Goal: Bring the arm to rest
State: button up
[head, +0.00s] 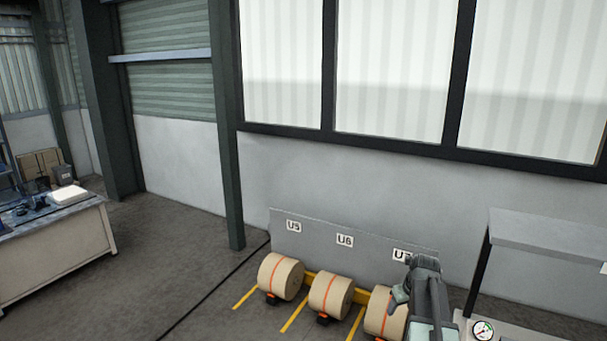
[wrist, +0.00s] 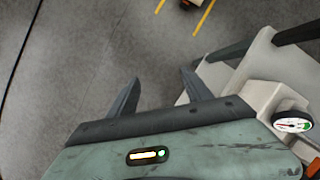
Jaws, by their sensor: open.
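My gripper (wrist: 160,95) shows in the wrist view with its two dark fingers apart and nothing between them. Grey floor lies beyond the fingers. In the head view my arm (head: 428,290) rises at the lower right, in front of part of the third kraft roll and the label behind it. The gripper's fingers are hard to make out in the head view.
Kraft rolls (head: 280,276) with orange bands stand along a grey panel (head: 318,238) labelled U5 and U6. A pressure gauge (head: 483,330) and grey shelf (head: 545,232) are at right. A desk (head: 60,255) stands at left.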

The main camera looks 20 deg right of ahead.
jog(key=a+f+n+g+y+b, duration=0.15)
jog(key=a+n, duration=0.55)
jog(key=a, duration=0.8)
jog(key=a+f+n+b, duration=0.25)
jog(key=a+n, duration=0.45)
jog(key=a, duration=0.9)
jog(key=s+a+n+g, duration=0.1)
jog(key=s+n, duration=0.3)
jog(key=n, duration=0.7)
jog(key=s+a+f+n+g, duration=0.1)
jog(key=s+a+n, duration=0.3)
jog(key=n, duration=0.7)
jog(key=shift+a+f+h+p, duration=0.25)
jog(key=shift+h+p, duration=0.05)
jog(key=shift+h, duration=0.15)
jog(key=shift+s+g, duration=0.1)
jog(key=shift+g, duration=0.15)
